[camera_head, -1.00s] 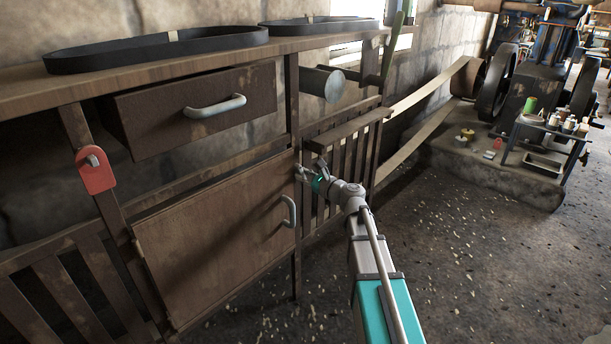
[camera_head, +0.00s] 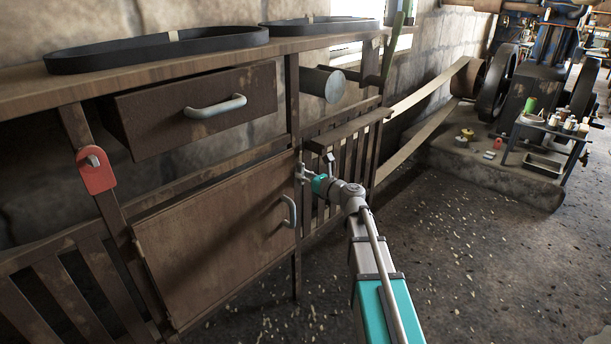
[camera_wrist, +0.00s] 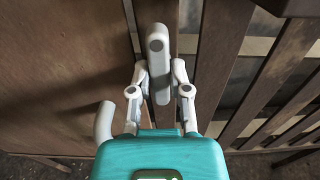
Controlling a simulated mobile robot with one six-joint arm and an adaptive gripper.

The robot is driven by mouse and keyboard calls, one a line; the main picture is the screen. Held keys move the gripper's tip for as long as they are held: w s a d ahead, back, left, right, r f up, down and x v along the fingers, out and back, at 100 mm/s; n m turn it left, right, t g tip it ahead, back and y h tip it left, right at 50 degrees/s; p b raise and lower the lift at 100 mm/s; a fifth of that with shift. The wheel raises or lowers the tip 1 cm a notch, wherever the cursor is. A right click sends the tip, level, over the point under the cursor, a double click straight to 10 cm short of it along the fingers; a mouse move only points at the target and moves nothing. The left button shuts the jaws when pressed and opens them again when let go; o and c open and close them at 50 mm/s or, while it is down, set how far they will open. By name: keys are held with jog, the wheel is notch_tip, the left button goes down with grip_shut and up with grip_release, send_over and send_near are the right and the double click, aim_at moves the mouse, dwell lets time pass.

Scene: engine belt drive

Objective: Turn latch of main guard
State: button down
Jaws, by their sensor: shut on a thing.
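The latch (camera_wrist: 158,58) is a rounded grey bar at the edge of the brown wooden door panel (camera_head: 215,238), which I take to be the main guard. In the wrist view the bar lies roughly along the panel's edge. My gripper (camera_wrist: 160,78) is shut on its lower part, with one finger on each side. In the head view the gripper (camera_head: 305,176) is at the panel's upper right corner, where the latch is small and partly hidden by the fingers.
A curved grey handle (camera_head: 289,211) is on the panel, close left of my gripper; it also shows in the wrist view (camera_wrist: 104,121). Wooden slats (camera_wrist: 265,85) stand to the right. A ledge (camera_head: 350,130) juts out just above the arm. The floor at right is open.

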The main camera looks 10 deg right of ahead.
jog(key=shift+w+d, duration=0.1)
jog(key=shift+w, duration=0.05)
jog(key=c, duration=0.6)
grip_release()
jog(key=v, duration=1.2)
